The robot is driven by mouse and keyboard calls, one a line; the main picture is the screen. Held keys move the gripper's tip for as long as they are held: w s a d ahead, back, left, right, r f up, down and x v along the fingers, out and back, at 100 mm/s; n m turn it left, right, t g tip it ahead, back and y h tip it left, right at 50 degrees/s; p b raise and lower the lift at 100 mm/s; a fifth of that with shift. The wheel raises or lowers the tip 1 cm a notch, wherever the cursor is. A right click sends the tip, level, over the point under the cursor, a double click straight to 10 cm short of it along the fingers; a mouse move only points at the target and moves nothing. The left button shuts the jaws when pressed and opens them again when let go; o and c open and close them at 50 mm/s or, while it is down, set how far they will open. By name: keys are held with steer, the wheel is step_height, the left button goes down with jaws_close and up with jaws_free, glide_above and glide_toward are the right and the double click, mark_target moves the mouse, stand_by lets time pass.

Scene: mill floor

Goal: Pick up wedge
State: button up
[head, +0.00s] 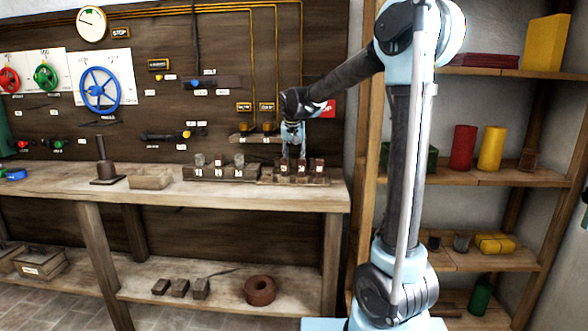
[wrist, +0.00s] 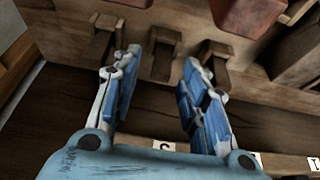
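My gripper (head: 293,150) is over the right end of the workbench, at a low brown rack (head: 262,181) of small blocks. In the wrist view my gripper (wrist: 165,65) is open, its two blue-and-white fingers apart. A narrow brown wooden piece (wrist: 163,60) shows in the gap between the fingers, with no visible grip on it. Similar wooden pieces are by the left finger (wrist: 101,45) and behind the right finger. No piece is clearly marked as the wedge, so I cannot tell which one it is.
Reddish-brown blocks (wrist: 250,14) are close beyond the fingers. A second block rack (head: 215,175), a wooden tray (head: 150,180) and a dark post on a base (head: 103,165) stand left on the bench. The shelf below holds several dark blocks and a brown ring (head: 260,290).

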steer(key=shift+x, duration=0.75)
steer(key=c, duration=0.8)
steer(key=shift+c, duration=0.2)
